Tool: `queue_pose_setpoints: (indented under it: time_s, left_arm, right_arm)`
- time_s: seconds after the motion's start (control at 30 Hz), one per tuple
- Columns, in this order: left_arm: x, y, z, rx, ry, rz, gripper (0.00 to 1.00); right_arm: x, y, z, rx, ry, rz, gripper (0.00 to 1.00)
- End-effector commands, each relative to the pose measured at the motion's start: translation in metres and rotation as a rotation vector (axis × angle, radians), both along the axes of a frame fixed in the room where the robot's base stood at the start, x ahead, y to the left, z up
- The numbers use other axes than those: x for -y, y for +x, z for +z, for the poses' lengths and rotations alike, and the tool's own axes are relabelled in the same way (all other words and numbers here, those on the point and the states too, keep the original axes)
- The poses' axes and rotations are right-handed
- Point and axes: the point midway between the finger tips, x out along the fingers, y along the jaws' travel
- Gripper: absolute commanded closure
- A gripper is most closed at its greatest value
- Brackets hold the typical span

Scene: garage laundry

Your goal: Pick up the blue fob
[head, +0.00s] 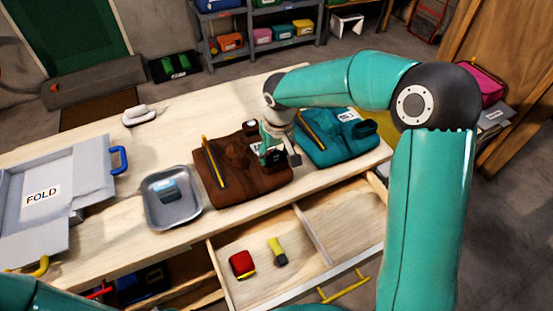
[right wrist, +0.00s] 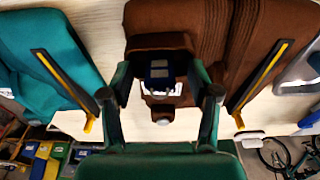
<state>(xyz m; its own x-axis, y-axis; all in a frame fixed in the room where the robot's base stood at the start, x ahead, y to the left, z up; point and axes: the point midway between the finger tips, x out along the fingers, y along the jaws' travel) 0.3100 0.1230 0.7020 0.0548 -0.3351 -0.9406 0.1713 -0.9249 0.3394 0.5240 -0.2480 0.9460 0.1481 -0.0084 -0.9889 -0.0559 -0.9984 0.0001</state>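A brown folded garment (head: 235,180) lies on the wooden table. In the right wrist view, a small dark blue fob-like piece with grey patches (right wrist: 160,74) sits at a pocket opening of the brown garment (right wrist: 200,35). My right gripper (head: 279,158) is over the garment's right side. In the wrist view the right gripper (right wrist: 167,88) has its fingers apart, one on each side of the blue piece, with gaps between. In the head view the gripper largely hides this spot. My left gripper is out of view.
A metal tray (head: 185,216) with a blue-grey item (head: 168,190) stands left of the brown garment. A teal garment (head: 345,145) lies to the right. An open drawer (head: 270,285) holds a red item (head: 242,264) and a yellow-black item (head: 278,251). A grey folding board (head: 70,185) is left.

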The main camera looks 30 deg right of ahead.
Motion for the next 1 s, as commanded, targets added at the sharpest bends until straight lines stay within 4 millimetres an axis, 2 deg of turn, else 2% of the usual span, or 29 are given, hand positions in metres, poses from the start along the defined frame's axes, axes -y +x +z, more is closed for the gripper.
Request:
queue_pose_setpoints:
  time_s: [0.13,0.17,0.47,0.77,1.0]
  left_arm:
    - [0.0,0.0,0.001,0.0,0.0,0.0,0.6]
    - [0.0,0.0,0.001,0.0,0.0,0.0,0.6]
    - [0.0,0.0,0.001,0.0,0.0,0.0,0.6]
    - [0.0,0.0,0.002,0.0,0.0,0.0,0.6]
    - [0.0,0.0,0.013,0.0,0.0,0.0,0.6]
  right_arm:
    - [0.0,0.0,0.0,0.0,0.0,0.0,0.4]
    - [0.0,0.0,0.0,0.0,0.0,0.0,0.43]
    - [0.0,0.0,0.0,0.0,0.0,0.0,0.93]
    - [0.0,0.0,0.001,0.0,0.0,0.0,0.94]
    - [0.0,0.0,0.017,0.002,0.0,0.0,0.94]
